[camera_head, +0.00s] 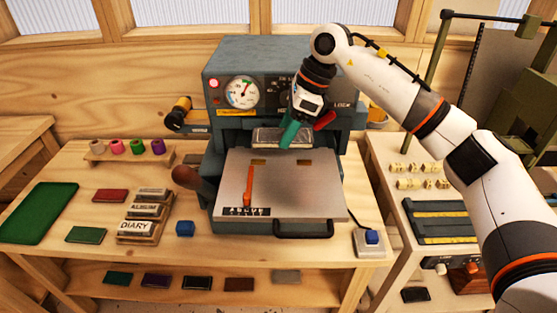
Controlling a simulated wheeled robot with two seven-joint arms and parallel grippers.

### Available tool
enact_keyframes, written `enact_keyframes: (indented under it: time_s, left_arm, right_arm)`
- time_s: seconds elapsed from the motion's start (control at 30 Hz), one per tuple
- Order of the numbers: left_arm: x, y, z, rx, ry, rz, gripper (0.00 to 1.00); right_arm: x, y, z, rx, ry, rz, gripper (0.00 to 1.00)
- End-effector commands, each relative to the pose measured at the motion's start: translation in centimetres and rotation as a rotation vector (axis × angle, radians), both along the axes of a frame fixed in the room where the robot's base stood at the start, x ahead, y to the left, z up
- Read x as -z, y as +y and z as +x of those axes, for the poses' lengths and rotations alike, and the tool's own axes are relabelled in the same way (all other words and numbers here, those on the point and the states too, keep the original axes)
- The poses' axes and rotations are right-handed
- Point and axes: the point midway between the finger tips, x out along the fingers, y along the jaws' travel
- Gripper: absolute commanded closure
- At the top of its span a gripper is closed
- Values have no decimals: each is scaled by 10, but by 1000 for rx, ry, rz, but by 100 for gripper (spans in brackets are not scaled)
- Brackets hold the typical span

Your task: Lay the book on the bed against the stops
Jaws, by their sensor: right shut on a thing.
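My right gripper (308,122) reaches in from the right, in front of the press head and above the back of the bed. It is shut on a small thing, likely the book. A green piece (290,133) and a red piece (325,120) show at its jaws; which is finger and which is held thing I cannot tell. My left gripper is out of view.
The press (226,70) stands over the bed, its grey plate (283,137) close to my gripper. A brown knob (186,177) sticks out left. Books, red (110,195) and green (85,234), lie left by the type blocks (140,227). A blue button (371,237) stands right.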

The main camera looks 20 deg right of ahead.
Motion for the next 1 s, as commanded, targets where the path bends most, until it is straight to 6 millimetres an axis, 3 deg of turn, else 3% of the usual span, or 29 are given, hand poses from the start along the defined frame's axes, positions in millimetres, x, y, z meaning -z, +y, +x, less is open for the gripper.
enact_keyframes:
  time_s: [0.2, 0.43, 0.67, 1.0]
  left_arm:
    - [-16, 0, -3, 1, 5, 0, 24]
    - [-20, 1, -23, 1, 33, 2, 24]
    - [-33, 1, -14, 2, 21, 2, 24]
    - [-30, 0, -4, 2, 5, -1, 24]
  right_arm:
    - [38, -1, -2, 0, 7, -2, 70]
    - [61, 0, -1, 1, 4, -1, 70]
    - [90, 0, -2, 0, 6, -1, 70]
    - [98, 0, -1, 0, 0, -1, 70]
